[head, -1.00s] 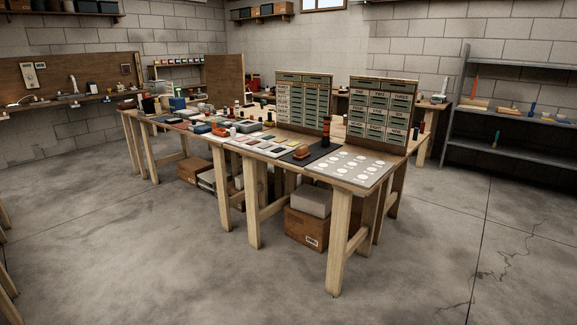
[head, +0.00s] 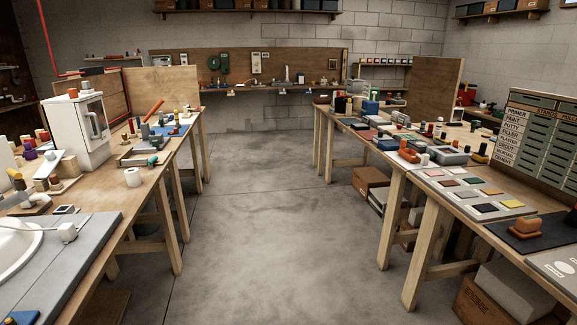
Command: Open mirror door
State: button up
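A white box-shaped cabinet (head: 68,132) stands upright on the left workbench (head: 106,196). A grey, glassy panel (head: 95,123) in a white frame is on its right-facing side. This looks like the mirror door, and it appears closed, though it is small and seen at an angle. Small orange items sit on top of the cabinet. My gripper is not in view.
A clear concrete aisle (head: 250,215) runs between the left bench and the right bench (head: 408,185). Both benches hold many small items. A white basin (head: 15,245) is at the near left. A wall bench with a brown backboard (head: 300,65) closes the far end.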

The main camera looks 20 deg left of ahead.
aim_at(91, 113)
jog(key=i+j+u, duration=0.2)
jog(key=i+u, duration=0.6)
jog(key=u, duration=0.15)
jog(key=i+u, duration=0.45)
jog(key=i+l+u, duration=0.25)
jog(key=u, duration=0.25)
jog(key=i+l+u, duration=0.1)
jog(key=i+u, duration=0.15)
jog(key=i+l+u, duration=0.2)
jog(key=i, duration=0.15)
